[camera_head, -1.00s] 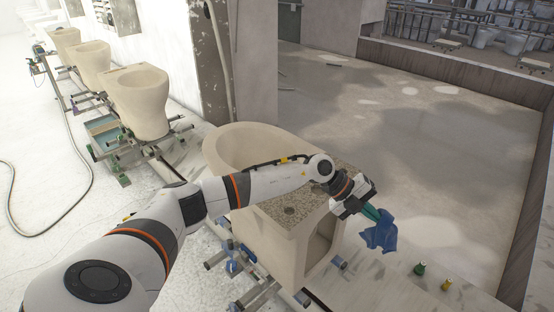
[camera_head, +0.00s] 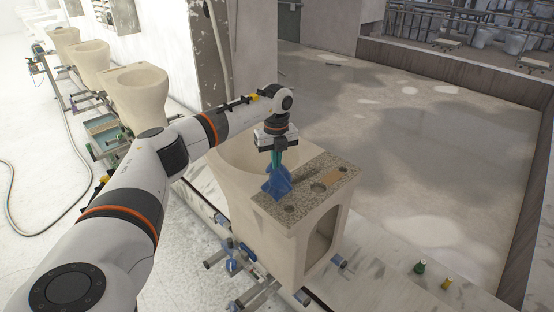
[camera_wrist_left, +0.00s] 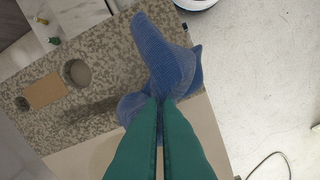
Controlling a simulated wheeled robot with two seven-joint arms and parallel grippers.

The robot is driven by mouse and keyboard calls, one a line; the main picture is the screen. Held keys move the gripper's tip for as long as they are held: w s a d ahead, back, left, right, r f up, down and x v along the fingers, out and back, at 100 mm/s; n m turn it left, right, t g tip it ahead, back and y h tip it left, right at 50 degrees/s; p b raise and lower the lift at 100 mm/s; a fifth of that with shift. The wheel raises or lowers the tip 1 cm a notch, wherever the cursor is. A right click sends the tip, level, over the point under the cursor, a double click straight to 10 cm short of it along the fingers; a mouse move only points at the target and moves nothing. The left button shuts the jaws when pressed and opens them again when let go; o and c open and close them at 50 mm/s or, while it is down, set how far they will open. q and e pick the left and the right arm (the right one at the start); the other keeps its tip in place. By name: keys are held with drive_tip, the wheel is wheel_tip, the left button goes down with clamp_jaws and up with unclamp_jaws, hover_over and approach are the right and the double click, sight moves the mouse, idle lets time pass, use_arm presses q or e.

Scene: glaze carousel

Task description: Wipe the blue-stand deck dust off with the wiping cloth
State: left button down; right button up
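The pale toilet body on the blue-footed stand (camera_head: 232,262) has a flat deck (camera_head: 303,197) with grey speckled dust over most of it. A small plain tan patch (camera_head: 334,178) shows between the deck's holes, and also in the left wrist view (camera_wrist_left: 45,91). My left gripper (camera_head: 277,160) points down with its green fingers shut on the blue wiping cloth (camera_head: 277,183). The cloth hangs at the deck's left end, beside the bowl; I cannot tell whether it touches. In the left wrist view the cloth (camera_wrist_left: 165,60) overlaps the deck's edge. My right gripper is out of view.
Green (camera_head: 420,268) and yellow (camera_head: 447,283) small pieces stand on the ledge at right. Other pale toilet bodies (camera_head: 140,93) stand on stands at the left, and a hose (camera_head: 75,205) lies on the floor. The floor beyond the deck is open.

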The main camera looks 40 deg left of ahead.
use_arm(q)
drive_tip(key=b, duration=0.3)
hover_over(277, 194)
wheel_tip(277, 194, down, 8)
drive_tip(key=shift+r, duration=0.1)
drive_tip(key=c, duration=2)
unclamp_jaws()
drive_tip(key=o, duration=1.4)
drive_tip(key=shift+f+b, duration=0.8)
drive_tip(key=shift+f, duration=0.45)
drive_tip(key=shift+s+r, duration=0.1)
drive_tip(key=shift+r, duration=0.05)
drive_tip(key=shift+c, duration=0.8)
clamp_jaws()
drive_tip(key=shift+d, duration=0.1)
